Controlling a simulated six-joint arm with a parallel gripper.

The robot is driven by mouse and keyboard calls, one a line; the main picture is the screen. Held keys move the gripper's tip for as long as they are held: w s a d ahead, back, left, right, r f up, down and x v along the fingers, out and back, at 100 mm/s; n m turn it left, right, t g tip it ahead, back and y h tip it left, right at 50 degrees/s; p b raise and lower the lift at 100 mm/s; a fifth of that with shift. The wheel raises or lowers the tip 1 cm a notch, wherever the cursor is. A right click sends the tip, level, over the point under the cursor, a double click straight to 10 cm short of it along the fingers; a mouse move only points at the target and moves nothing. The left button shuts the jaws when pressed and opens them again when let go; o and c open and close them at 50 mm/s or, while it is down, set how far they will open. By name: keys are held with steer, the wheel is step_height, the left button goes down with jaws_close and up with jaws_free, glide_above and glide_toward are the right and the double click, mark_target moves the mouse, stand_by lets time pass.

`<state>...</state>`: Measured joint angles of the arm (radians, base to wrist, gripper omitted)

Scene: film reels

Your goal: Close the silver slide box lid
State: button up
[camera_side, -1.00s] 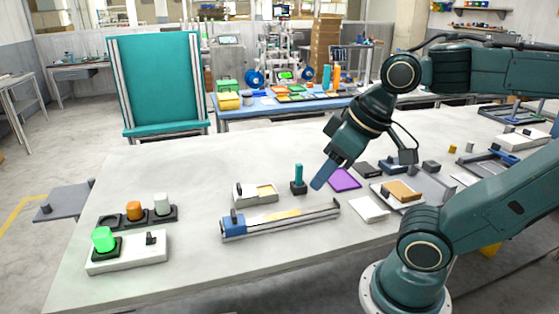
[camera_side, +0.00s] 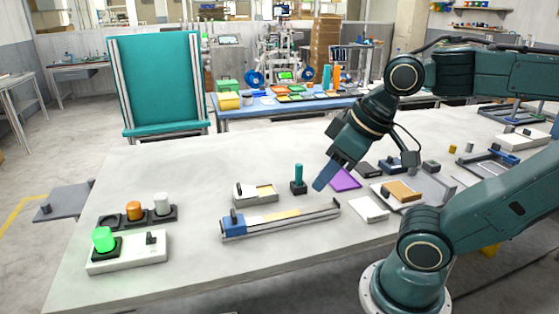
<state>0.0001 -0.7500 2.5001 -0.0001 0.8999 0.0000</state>
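A small pale silver box (camera_side: 262,199) lies left of the table's middle. Its lid (camera_side: 241,191), with a dark upright knob, covers the left part. A yellowish inside shows at the right, so the box looks partly open. My gripper (camera_side: 320,186) points down and left, to the right of the box and apart from it. Its blue fingers overlap in this view, so I cannot tell whether they are open or shut. Nothing is visible in them.
A teal post on a dark base (camera_side: 299,182) stands between box and gripper. A long blue-ended rail (camera_side: 282,219) lies in front. A purple plate (camera_side: 345,180) lies right of the gripper. A green button panel (camera_side: 127,253) stands front left. The table's back left is clear.

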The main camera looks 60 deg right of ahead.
steer(key=shift+w+d+r, duration=0.1)
steer(key=shift+w+r, duration=0.05)
steer(key=shift+w, duration=0.05)
jaws_close()
steer(key=w+d+r+m+g+h, duration=0.1)
steer(key=w+d+r+m+h, duration=0.2)
steer(key=w, duration=0.9)
steer(key=w+d+m+g+h, duration=0.15)
steer(key=w+d, duration=0.25)
steer(key=w, duration=0.9)
steer(key=w+d+f+m+g+h, duration=0.1)
steer(key=w+f+m+g, duration=0.1)
steer(key=w+f, duration=0.5)
steer(key=w+f+m+g+h, duration=0.2)
steer(key=w+f, duration=0.5)
steer(key=f, duration=0.5)
steer(key=shift+w+d+f+m, duration=0.3)
steer(key=shift+d+f+m, duration=0.1)
steer(key=shift+m, duration=0.45)
